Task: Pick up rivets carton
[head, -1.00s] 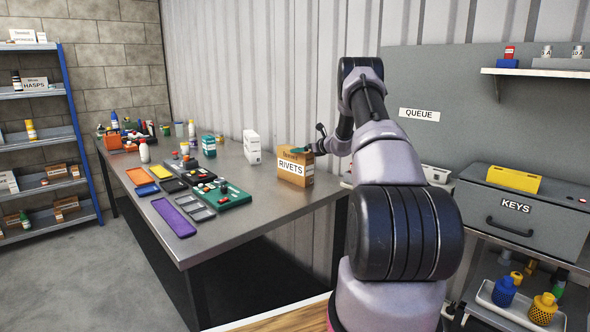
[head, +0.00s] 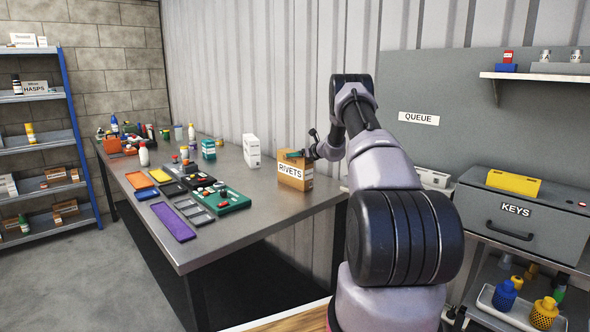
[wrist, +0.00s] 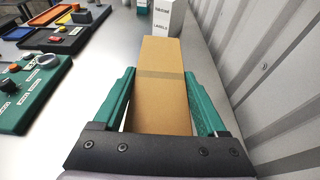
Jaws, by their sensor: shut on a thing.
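The rivets carton (head: 294,172) is a brown cardboard box with a white RIVETS label, near the right end of the steel table. In the head view it looks slightly tilted, and I cannot tell whether its base touches the table. My gripper (head: 297,155) is at its top right side, partly hidden by the arm. In the wrist view, the green fingers of my gripper (wrist: 160,100) lie along both sides of the carton (wrist: 160,65), which has a tape strip across it. The gripper is shut on the carton.
The steel table (head: 262,215) carries a white labels box (head: 251,151) behind the carton, a teal box (head: 208,149) and a green control panel (head: 222,200) to the left. The corrugated wall (wrist: 262,70) is close on the right. A grey KEYS box (head: 520,212) stands farther right.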

